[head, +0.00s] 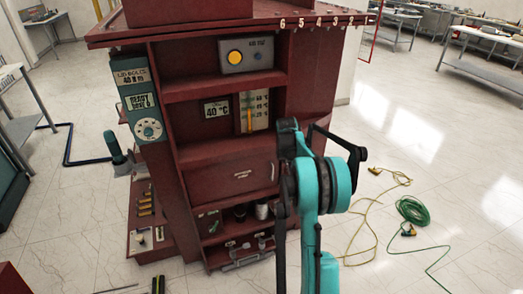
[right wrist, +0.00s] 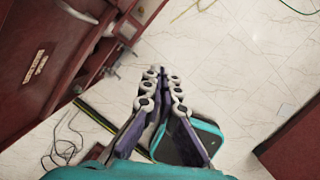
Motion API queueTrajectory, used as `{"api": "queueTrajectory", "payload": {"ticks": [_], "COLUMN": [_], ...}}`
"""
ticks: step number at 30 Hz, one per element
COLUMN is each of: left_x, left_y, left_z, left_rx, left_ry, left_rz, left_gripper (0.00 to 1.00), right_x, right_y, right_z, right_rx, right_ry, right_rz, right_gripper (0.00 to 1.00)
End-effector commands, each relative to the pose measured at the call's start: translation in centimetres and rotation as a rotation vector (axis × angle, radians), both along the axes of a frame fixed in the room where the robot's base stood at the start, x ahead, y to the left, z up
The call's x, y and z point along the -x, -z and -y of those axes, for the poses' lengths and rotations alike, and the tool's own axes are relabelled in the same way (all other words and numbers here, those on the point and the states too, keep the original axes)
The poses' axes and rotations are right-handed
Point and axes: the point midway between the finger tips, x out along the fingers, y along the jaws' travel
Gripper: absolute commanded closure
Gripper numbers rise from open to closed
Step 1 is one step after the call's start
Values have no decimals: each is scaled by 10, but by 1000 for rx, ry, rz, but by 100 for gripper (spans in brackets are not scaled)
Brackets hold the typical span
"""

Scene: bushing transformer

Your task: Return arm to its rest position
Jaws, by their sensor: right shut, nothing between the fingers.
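My right arm shows in the head view as teal and black links (head: 322,190), raised in front of the right part of the dark red transformer cabinet (head: 225,172). My right gripper is not distinguishable in the head view. In the right wrist view, my right gripper (right wrist: 162,76) points away from the camera with its fingers together and nothing between them. The fingers are over open floor, apart from the red cabinet front (right wrist: 45,60) at the upper left. My left gripper is not in view.
A green cable coil (head: 412,211) and a yellow cable (head: 371,222) lie on the floor at right. Tables stand at the back right. Floor around the cables is clear.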

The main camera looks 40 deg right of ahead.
Motion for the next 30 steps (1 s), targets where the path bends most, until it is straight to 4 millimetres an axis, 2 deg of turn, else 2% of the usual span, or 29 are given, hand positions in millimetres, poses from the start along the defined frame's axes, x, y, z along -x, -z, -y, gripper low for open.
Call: {"api": "queueTrajectory", "payload": {"ticks": [7, 11, 14, 16, 21, 25, 30], "left_x": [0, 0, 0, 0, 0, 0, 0], "left_y": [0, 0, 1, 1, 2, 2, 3], "left_z": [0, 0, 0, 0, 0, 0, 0], "left_rx": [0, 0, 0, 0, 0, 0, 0], "left_ry": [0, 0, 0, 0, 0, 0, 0], "left_rz": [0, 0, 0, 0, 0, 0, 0], "left_gripper": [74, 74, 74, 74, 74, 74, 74], "right_x": [0, -2, -2, 2, 26, 56, 104], "right_y": [-2, -19, -45, -65, -103, -118, -121], "right_z": [-2, -25, -67, -103, -192, -254, -325], "right_rx": [0, -1, -11, -30, -114, -208, -371], "right_ry": [4, 67, 182, 290, 568, 783, 1069], "right_rz": [3, 46, 122, 192, 360, 471, 580], "right_gripper": [100, 100, 100, 100, 100, 100, 100]}}
